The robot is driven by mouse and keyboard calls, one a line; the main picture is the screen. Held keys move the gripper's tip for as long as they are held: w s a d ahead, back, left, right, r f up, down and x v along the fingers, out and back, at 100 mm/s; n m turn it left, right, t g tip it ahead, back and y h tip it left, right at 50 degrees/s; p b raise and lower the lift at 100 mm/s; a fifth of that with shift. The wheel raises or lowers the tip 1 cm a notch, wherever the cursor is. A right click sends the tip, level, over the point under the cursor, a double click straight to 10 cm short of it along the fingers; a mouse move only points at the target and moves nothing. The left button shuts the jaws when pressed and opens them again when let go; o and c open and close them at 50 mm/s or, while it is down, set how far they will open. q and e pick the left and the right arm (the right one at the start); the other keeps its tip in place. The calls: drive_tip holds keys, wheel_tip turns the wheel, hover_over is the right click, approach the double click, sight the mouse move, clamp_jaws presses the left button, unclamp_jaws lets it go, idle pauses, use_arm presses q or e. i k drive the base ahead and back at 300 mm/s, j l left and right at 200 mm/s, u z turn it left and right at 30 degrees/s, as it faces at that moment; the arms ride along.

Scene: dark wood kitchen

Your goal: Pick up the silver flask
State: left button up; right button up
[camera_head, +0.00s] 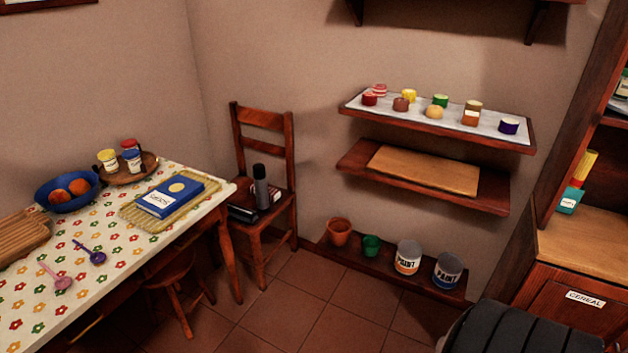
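A flask (261,188) with a silver-grey body and a black top stands upright on the seat of a wooden chair (262,122) in the corner. It is beside some dark flat items (242,213) that look like books or boxes. The flask is small and dim at this distance. Neither of my grippers shows in the head view, so I cannot see what they hold.
A table with a flowered cloth (130,262) stands at the left, with a stool (173,282) by it. A low shelf (330,249) with pots and paint cans runs along the wall. Tiled floor (300,310) is clear in front of the chair.

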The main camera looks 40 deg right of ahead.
sight(260, 183)
drive_tip(key=z, duration=1.1)
drive_tip(key=i+u, duration=0.3)
drive_tip(key=i, duration=0.3)
drive_tip(key=j, duration=0.05)
